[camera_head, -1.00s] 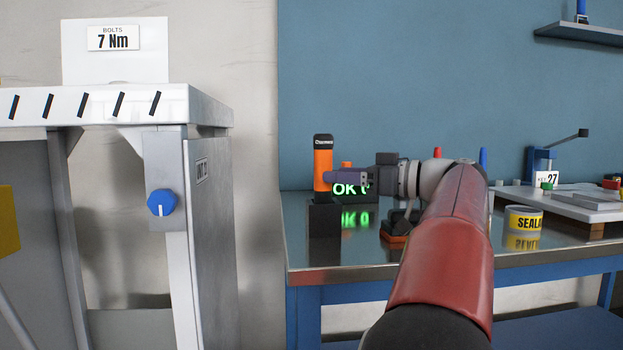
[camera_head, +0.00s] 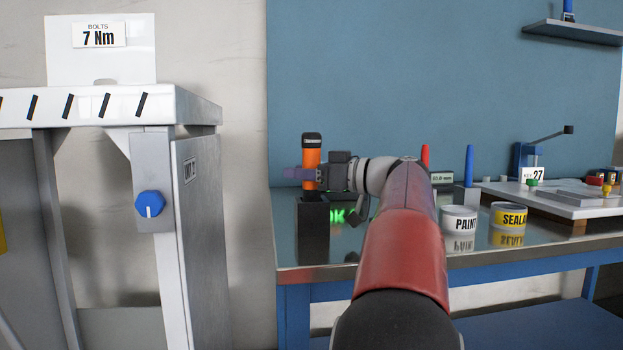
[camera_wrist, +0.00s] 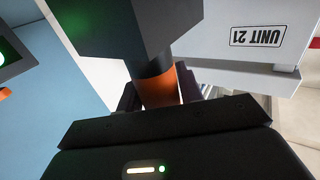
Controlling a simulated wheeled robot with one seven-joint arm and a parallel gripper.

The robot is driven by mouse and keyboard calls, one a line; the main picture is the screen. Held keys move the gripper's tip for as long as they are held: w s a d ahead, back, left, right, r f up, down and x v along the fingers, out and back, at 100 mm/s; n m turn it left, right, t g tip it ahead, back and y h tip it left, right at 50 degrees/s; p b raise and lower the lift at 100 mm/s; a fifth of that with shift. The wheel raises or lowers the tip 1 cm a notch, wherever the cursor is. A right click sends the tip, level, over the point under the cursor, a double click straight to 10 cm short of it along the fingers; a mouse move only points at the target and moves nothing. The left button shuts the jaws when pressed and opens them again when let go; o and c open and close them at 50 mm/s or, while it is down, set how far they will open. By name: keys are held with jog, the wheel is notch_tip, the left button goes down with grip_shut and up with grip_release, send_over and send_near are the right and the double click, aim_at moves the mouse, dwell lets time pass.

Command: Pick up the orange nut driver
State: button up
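The orange nut driver (camera_head: 312,157) has a dark top and stands upright in a black block holder (camera_head: 313,240) at the left end of the bench. My gripper (camera_head: 300,174) is level with the driver's orange body, with its purple fingers reaching across it to the left. In the wrist view, the orange body (camera_wrist: 159,91) lies between my two dark fingers (camera_wrist: 158,93), close to both. I cannot tell whether they press on it. The driver's lower end is hidden in the holder.
A grey unit with a blue knob (camera_head: 150,204) stands to the left. A green-lit display sits behind my gripper.

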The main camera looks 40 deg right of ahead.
aim_at(311, 141)
jog(key=c, duration=0.6)
jog(key=shift+r, duration=0.15)
notch_tip(311, 141, up, 10)
jog(key=p, duration=0.2)
jog(key=shift+p, duration=0.4)
